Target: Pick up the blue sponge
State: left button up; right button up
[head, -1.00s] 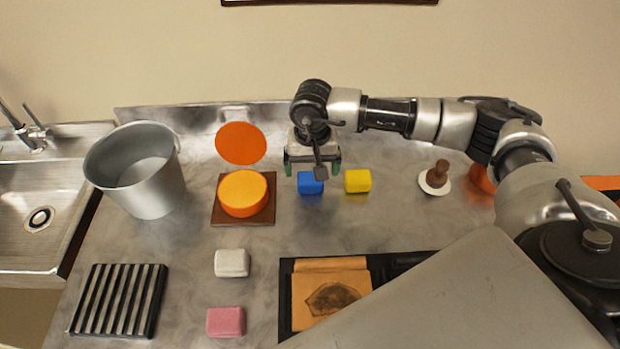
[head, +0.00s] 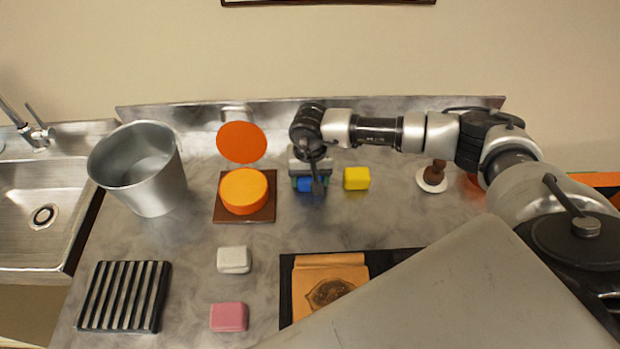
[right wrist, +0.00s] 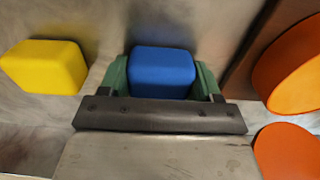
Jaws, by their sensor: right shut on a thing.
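The blue sponge (head: 306,185) is on the metal counter at the back, left of the yellow sponge. My right gripper (head: 308,184) is down around it and hides part of it in the head view. In the right wrist view the blue sponge (right wrist: 161,72) sits between the two green fingers of my right gripper (right wrist: 160,78), one on each side and shut on it. I cannot tell any gap under the sponge. My left gripper is not in view.
A yellow sponge (head: 356,178) stands close on the right. An orange round block (head: 244,191) on a brown board (head: 262,215) is on the left.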

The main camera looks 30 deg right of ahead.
jog(key=shift+r, duration=0.15)
jog(key=shift+r, duration=0.25)
jog(key=r, duration=0.1)
jog(key=r+b, duration=0.1)
jog(key=s+r, duration=0.1)
jog(key=shift+d+r+b, duration=0.35)
jog(key=shift+b, duration=0.05)
jog(key=s+d+r, duration=0.1)
jog(key=s+r, duration=0.1)
jog(key=s, duration=0.1)
jog(key=s+d+r+b, duration=0.1)
jog(key=s+d+r, duration=0.1)
jog(key=s, duration=0.1)
jog(key=s+d+r+b, duration=0.1)
jog(key=s+r, duration=0.1)
jog(key=s, duration=0.1)
jog(key=shift+s+d+r, duration=0.2)
jog(key=shift+s+r, duration=0.05)
jog(key=shift+s, duration=0.05)
jog(key=shift+o, duration=1.2)
jog(key=shift+c, duration=1)
jog(key=shift+w, duration=0.1)
